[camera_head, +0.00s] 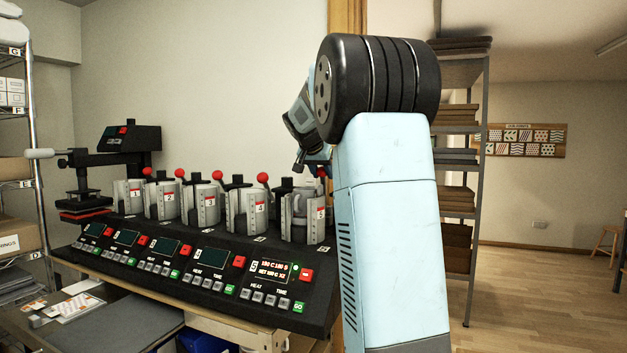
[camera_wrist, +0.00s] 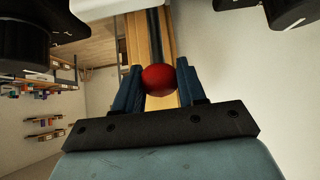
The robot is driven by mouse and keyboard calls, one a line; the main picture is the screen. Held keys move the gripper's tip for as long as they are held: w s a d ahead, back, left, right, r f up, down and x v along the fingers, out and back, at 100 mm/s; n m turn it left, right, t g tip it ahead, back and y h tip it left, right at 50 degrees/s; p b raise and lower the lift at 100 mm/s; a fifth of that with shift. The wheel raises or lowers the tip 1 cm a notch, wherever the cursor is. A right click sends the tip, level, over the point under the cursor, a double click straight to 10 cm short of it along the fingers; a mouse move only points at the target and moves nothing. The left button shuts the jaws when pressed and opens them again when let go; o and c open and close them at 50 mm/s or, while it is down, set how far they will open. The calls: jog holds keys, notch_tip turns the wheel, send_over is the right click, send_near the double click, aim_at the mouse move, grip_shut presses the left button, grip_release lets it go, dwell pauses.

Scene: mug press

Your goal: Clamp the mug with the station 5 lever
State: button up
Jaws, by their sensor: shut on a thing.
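The mug press (camera_head: 190,245) has a row of numbered clamp stations. Station 5 (camera_head: 319,228) is at its right end, with a pale, rounded, mug-like shape (camera_head: 299,205) in the clamp. My arm hides part of this station. My gripper (camera_head: 303,160) is above station 5, partly behind my own arm. In the wrist view my gripper (camera_wrist: 160,80) has its two blue fingers on either side of a red ball knob (camera_wrist: 158,79) and is shut on it. The knob is on a dark lever rod (camera_wrist: 153,45). A bit of red knob (camera_head: 322,173) shows beside my arm.
Stations 1 to 4 (camera_head: 240,212) stand to the left with red-knobbed levers upright. Station 5's display (camera_head: 272,270) is lit; the others look dark. A heat press (camera_head: 85,190) stands at the left end. A shelf rack (camera_head: 460,140) is behind my arm.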

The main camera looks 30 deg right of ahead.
jog(key=shift+w+d+r, duration=0.1)
jog(key=shift+w+d, duration=0.05)
jog(key=shift+d, duration=0.15)
jog(key=shift+w+d, duration=0.1)
jog(key=shift+d, duration=0.05)
jog(key=shift+w+d, duration=0.9)
jog(key=shift+d, duration=0.2)
jog(key=o, duration=0.7)
jog(key=shift+s+a+r, duration=0.15)
jog(key=shift+a+r, duration=0.05)
jog(key=shift+r, duration=0.85)
jog(key=shift+s+a+r, duration=0.15)
jog(key=shift+a+r, duration=0.05)
jog(key=shift+r, duration=0.9)
jog(key=shift+s+a+r, duration=0.15)
jog(key=shift+a+r, duration=0.05)
jog(key=shift+r, duration=0.85)
jog(key=shift+r, duration=0.1)
